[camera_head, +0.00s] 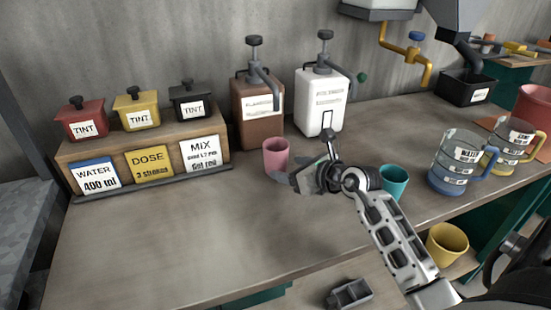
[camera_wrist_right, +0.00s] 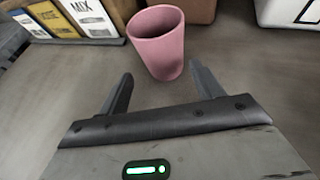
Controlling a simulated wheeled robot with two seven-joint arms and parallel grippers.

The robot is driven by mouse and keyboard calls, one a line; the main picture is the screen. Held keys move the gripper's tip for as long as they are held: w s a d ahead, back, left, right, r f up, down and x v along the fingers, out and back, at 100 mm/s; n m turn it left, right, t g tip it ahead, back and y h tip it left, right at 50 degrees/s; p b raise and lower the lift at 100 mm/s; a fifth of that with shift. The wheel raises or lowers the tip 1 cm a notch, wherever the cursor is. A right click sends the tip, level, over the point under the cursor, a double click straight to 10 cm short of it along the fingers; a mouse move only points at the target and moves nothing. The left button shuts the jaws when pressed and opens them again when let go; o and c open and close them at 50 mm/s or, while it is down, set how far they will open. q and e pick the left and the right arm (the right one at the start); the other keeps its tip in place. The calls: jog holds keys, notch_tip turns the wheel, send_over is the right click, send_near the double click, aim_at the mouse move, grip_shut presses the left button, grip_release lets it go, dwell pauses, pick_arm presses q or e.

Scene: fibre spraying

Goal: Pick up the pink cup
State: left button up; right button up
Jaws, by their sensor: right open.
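The pink cup (camera_head: 275,154) stands upright on the table below the brown pump bottle in the head view. In the right wrist view the pink cup (camera_wrist_right: 160,42) stands just beyond the fingertips, roughly between their lines. My right gripper (camera_head: 282,177) is open and low over the table, at the near side of the cup. In the right wrist view its two fingers (camera_wrist_right: 160,75) are spread with nothing between them. I cannot tell whether either finger touches the cup. My left gripper is not in view.
A brown pump bottle (camera_head: 257,112) and a white pump bottle (camera_head: 321,103) stand behind the cup. A teal cup (camera_head: 392,181) and a blue-based jug (camera_head: 456,162) stand to the right. The tint rack (camera_head: 145,150) is at left. The table's front left is clear.

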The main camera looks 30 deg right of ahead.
aim_at(283, 165)
jog(key=x, duration=0.6)
jog(key=shift+w+f, duration=0.15)
jog(key=shift+w, duration=0.15)
jog(key=c, duration=0.9)
jog(key=shift+c, duration=0.4)
